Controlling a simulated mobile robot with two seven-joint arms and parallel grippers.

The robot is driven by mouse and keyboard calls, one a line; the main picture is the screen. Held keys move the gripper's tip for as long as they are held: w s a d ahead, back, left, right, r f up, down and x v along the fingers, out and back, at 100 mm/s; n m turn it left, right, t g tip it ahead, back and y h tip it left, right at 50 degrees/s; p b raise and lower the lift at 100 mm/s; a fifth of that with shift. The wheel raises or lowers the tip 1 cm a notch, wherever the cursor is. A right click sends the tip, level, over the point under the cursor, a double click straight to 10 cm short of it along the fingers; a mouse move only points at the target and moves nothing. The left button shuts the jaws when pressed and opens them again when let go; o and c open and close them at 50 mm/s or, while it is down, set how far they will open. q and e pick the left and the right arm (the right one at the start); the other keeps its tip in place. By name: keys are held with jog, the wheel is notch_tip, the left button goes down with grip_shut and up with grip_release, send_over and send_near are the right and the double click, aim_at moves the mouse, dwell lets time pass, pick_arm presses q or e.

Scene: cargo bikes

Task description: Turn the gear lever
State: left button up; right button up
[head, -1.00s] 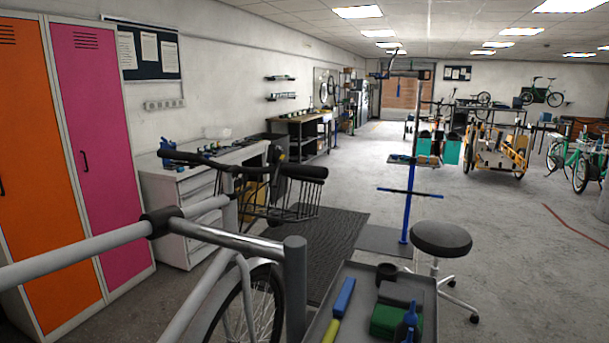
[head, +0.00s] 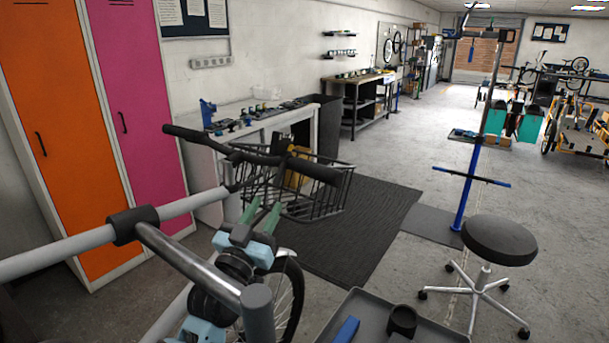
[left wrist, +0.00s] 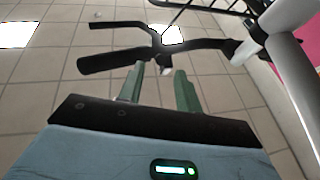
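A bike's dark handlebar (head: 262,158) spans the middle of the head view, with a black grip (head: 314,171) at its near right end. I cannot clearly pick out the gear lever; a small dark part with a yellow spot (head: 291,148) sits behind the bar. My left gripper (head: 264,217) is below and nearer than the grip, its green fingers apart and empty. In the left wrist view the fingers (left wrist: 161,84) point up at the handlebar (left wrist: 158,46), seen against the ceiling; a black grip (left wrist: 105,62) lies just beyond the left fingertip. My right gripper is out of view.
A grey stand tube (head: 190,260) with a dark collar (head: 135,225) crosses close in front of my left arm. A wire basket (head: 318,195) hangs beyond the handlebar. A grey tray (head: 365,305) and a stool (head: 498,240) stand to the right.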

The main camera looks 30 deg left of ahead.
aim_at(274, 188)
pick_arm(q)
jog(key=x, duration=0.5)
jog(key=p+x, duration=0.1)
jog(key=x, duration=0.1)
jog(key=shift+w+a+r, duration=0.1)
jog(key=shift+r, duration=0.25)
grip_shut()
dwell(0.3)
